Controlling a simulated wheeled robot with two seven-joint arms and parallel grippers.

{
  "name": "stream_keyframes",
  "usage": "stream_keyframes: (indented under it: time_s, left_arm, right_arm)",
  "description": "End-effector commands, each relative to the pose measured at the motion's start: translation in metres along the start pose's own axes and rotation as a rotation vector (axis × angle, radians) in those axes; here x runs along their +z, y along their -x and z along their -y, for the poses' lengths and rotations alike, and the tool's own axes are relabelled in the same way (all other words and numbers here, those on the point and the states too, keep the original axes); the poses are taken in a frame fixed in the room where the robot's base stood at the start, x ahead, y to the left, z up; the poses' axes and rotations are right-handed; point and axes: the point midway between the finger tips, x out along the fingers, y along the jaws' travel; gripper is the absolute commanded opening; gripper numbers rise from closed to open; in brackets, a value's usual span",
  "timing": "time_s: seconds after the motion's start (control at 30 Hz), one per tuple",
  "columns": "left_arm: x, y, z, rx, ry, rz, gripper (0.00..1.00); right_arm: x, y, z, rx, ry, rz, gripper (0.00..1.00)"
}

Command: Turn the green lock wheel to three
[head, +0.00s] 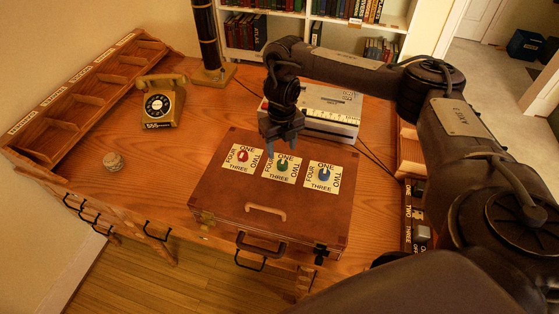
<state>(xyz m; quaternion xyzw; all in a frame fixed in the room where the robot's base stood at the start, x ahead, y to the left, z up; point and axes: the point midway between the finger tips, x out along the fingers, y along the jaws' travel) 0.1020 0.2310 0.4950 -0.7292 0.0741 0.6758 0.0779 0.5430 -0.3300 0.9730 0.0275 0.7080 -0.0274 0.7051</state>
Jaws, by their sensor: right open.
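The green lock wheel (282,165) is the middle one of three on the brown wooden case (225,205). It sits on a pale card with the words ONE, TWO, THREE and FOUR around it. Its pointing direction is too small to tell. THREE is on the near side of the card. My right gripper (284,151) hangs pointing down just above and behind the green wheel, open and empty. Its fingers hide part of the card's far side. I cannot tell whether they touch anything. My left gripper is not in view.
A red wheel (242,156) is to the left and a blue wheel (324,174) to the right, close by. A grey boxy device (330,112) stands behind the case. A telephone (161,102) and a wooden rack (75,95) are at left.

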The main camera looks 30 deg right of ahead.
Motion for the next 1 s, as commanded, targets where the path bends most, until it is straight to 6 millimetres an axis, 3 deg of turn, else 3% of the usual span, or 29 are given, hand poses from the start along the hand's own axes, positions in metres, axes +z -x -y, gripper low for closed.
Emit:
stream_keyframes:
  time_s: [0.1,0.33,0.7,1.0]
  left_arm:
    - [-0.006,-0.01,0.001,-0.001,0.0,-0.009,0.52]
    - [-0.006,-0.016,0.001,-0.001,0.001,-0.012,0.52]
    - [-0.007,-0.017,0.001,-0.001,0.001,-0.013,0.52]
    - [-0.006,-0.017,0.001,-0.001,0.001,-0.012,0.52]
  right_arm:
    - [-0.002,-0.025,-0.001,0.002,-0.001,-0.005,0.52]
    - [-0.001,-0.053,0.0,0.0,-0.002,-0.003,0.52]
    - [0.0,-0.06,0.0,0.0,0.0,-0.001,0.52]
    - [0.0,-0.06,0.0,0.0,-0.001,-0.001,0.16]
